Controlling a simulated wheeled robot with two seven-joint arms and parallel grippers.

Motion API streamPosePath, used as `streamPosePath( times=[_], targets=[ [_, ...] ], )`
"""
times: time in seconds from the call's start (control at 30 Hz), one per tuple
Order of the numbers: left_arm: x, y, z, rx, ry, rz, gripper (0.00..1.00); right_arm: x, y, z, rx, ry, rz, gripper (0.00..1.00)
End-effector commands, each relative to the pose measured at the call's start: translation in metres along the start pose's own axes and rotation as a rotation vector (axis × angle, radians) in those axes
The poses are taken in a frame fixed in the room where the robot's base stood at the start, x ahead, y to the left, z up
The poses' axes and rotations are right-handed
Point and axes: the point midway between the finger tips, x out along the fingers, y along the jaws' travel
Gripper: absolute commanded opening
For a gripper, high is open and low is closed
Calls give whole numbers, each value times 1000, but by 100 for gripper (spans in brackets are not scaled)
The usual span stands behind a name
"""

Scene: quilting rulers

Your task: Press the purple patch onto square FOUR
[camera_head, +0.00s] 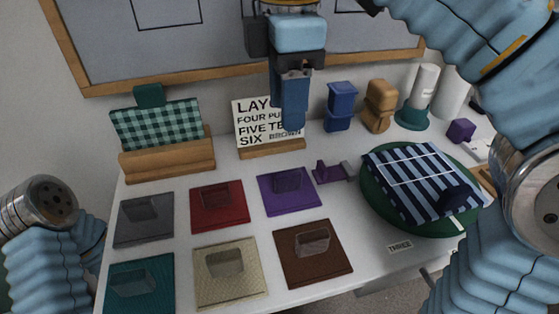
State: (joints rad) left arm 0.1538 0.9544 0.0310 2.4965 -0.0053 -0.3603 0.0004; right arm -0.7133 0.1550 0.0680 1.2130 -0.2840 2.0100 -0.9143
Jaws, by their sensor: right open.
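A purple square (304,204) lies flat at the right end of the back row, with a darker purple block shape (287,181) on it. I cannot tell which of these is the patch. The layout card (250,137) stands in a wooden holder and reads "FOUR PU…", "FIVE TE…", "SIX BROWN"; my gripper hides part of it. My right gripper (293,127) hangs pointing down in front of the card, above and behind the purple square. It is open, with nothing visible in it. My left gripper is out of view; only its arm shows at the left.
Grey (129,237), red (233,217), teal (152,302), cream (228,294) and brown (320,277) squares fill the table's front. A small purple piece (330,173) lies beside the purple square. Striped cloth (400,174) rests on a green round mat (378,210). Blue and tan blocks stand behind.

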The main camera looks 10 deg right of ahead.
Motion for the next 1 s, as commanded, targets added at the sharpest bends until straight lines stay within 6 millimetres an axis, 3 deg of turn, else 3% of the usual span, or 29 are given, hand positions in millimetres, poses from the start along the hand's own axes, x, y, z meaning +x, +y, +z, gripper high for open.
streamPosePath(
  times=[0.23, 0.4, 0.63, 0.83, 1.0],
  targets=[
    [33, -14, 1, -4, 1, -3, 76, 42, -1, 0, 0, -1, -1, 47],
    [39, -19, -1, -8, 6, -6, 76, 72, -1, 1, 0, 0, -1, 47],
    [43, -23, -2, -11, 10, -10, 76, 91, -1, 1, 0, 0, -1, 47],
    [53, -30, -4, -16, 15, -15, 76, 124, -3, 4, 0, -1, -2, 47],
    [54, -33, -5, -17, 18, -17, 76, 138, -3, 4, 0, 1, 0, 47]
  ],
)
